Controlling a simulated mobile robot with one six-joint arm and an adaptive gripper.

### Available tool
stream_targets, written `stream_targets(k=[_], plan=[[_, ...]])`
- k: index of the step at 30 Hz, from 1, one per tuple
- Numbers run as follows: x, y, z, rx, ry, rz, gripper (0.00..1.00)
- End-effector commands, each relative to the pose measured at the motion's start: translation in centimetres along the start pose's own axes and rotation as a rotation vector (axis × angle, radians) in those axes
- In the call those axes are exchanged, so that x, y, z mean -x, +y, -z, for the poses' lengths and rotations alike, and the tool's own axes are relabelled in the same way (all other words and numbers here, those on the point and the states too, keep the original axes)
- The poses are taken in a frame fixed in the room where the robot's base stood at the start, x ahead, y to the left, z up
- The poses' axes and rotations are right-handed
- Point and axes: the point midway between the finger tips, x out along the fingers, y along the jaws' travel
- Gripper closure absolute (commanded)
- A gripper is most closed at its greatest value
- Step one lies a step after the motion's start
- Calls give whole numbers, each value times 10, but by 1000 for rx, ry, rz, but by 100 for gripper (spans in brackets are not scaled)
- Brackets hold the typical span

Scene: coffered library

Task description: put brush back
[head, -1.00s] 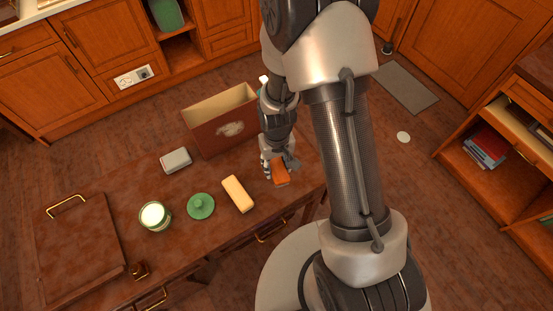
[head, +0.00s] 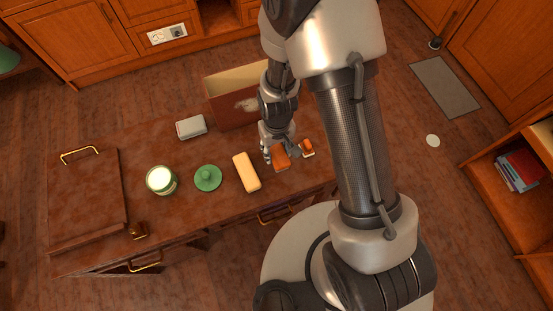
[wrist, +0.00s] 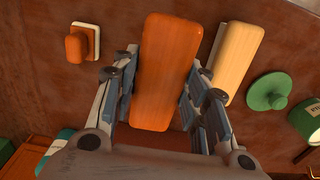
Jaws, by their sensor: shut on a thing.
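My gripper (head: 279,153) is shut on an orange-brown wooden block that looks like the brush (head: 282,161). In the wrist view the brush (wrist: 165,70) stands out between both fingers, with its smooth top toward the camera. Its underside is hidden, and I cannot tell how far it is above the table. A pale tan block (head: 246,172) lies on the table just left of it, with a grey-white layer beneath showing in the wrist view. A small orange-handled piece on a pale base (head: 308,149) lies just right of the gripper.
An open dark-red box (head: 232,112) stands behind the gripper, partly hidden by my arm. A grey-white block (head: 191,127), a green knobbed lid (head: 208,178), a green tin (head: 161,180), a small dark stamp-like piece (head: 137,231) and a brass-handled board (head: 85,195) occupy the left table.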

Motion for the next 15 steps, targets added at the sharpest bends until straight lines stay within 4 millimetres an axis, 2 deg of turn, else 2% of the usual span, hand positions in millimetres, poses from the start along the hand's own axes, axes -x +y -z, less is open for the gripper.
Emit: stream_targets(k=[1, 8, 15], plan=[[-10, 0, 0, -1, -2, 0, 82], [-24, 0, 0, 0, -1, 0, 82], [-59, 1, 0, 0, -1, 0, 82]])
